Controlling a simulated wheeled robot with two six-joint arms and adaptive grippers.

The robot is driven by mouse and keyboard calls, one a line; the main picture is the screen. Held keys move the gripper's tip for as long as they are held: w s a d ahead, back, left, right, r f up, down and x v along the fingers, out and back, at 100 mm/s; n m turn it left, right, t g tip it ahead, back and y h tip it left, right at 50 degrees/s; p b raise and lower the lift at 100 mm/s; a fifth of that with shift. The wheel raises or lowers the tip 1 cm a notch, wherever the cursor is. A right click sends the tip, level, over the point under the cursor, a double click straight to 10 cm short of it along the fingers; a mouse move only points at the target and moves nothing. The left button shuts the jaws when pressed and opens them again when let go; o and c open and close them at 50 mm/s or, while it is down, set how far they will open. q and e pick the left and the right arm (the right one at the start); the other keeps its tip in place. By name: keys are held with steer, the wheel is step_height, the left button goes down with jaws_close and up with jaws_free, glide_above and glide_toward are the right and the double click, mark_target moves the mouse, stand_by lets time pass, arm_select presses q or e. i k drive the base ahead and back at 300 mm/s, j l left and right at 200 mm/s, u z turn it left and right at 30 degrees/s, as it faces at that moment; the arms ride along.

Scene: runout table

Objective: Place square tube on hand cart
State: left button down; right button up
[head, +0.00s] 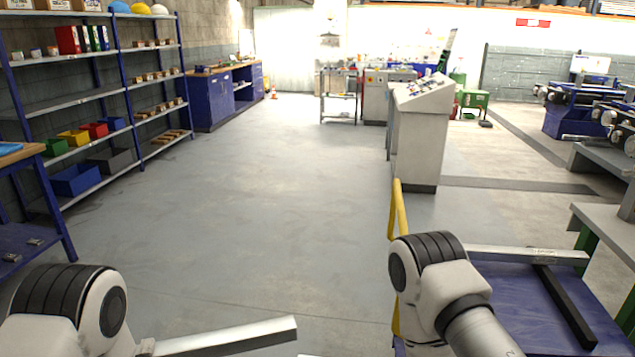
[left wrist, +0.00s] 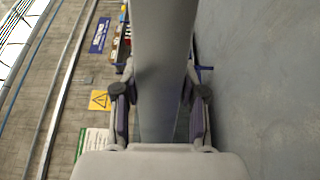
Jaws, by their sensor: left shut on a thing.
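A silver square tube (head: 235,338) reaches in from the bottom edge of the head view, in front of my left arm. In the left wrist view the tube (left wrist: 164,50) runs between the two fingers of my left gripper (left wrist: 160,98), which is shut on it. The hand cart, with a blue deck (head: 510,295) and a yellow handle (head: 399,215), stands at the lower right, partly hidden by my right arm. Another light square tube (head: 530,255) lies along the deck's far edge, and a black bar (head: 565,305) lies across the deck. My right gripper is out of view.
A grey control console (head: 420,135) stands beyond the cart. Blue shelving (head: 125,90) with bins lines the left wall, and a workbench (head: 22,155) stands at the left edge. Grey tables (head: 605,220) stand right of the cart. The middle floor is clear.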

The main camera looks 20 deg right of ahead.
mark_target(509, 300)
steer(key=k+z, duration=0.1)
steer(key=z, duration=0.75)
steer(key=k+l+z, duration=0.1)
steer(key=z, duration=0.3)
steer(key=l+z, duration=0.15)
steer(key=z, duration=0.25)
steer(key=k+l+z, duration=0.1)
steer(key=z, duration=0.3)
steer(key=i+j+z, duration=0.2)
steer(key=i, duration=0.25)
steer(key=i+j+z, duration=0.2)
steer(key=i, duration=0.25)
